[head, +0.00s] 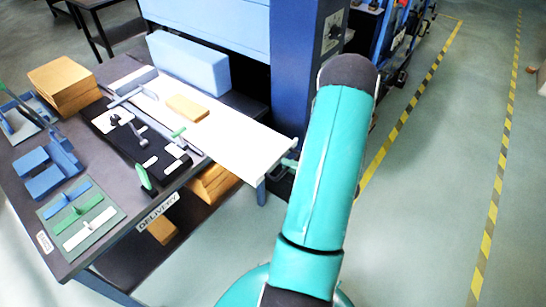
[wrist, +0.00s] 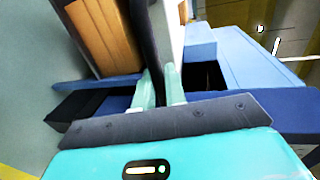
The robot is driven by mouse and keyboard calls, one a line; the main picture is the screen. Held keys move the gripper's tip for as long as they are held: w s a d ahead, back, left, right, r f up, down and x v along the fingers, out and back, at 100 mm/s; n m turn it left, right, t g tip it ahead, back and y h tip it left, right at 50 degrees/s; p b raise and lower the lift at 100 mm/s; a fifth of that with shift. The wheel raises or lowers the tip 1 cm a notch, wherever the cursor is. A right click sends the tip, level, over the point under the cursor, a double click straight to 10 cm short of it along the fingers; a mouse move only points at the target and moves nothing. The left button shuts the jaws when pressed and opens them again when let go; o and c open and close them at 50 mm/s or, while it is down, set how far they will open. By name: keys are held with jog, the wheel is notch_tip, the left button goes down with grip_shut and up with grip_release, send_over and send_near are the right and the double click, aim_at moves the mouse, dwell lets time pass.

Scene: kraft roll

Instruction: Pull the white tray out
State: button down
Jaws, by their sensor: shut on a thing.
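The white tray (head: 235,145) is a flat white board. It reaches from beside the blue block across the dark table and sticks out past the table toward my arm. A small brown piece lies on it. My gripper (head: 291,162) is at the tray's near right end, mostly hidden behind my teal arm in the head view. In the wrist view, the two pale green fingers of my gripper (wrist: 160,92) are shut on the edge of the white tray (wrist: 168,22), which is seen nearly edge-on.
The dark table (head: 115,68) carries a black tool board (head: 110,135), blue holders (head: 45,170), a green mat (head: 100,235) and brown stacks (head: 62,82). A blue machine column (head: 297,75) stands close behind the tray. Open floor (head: 430,190) lies to the right.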

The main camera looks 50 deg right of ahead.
jog(key=f+v, duration=0.1)
jog(key=v, duration=0.7)
jog(key=shift+s+a+f, duration=0.15)
jog(key=shift+s+f, duration=0.25)
jog(key=shift+s, duration=0.15)
jog(key=c, duration=1.5)
grip_release()
jog(key=shift+c, duration=0.2)
jog(key=v, duration=1.3)
jog(key=shift+s, duration=0.4)
jog(key=shift+r, duration=0.15)
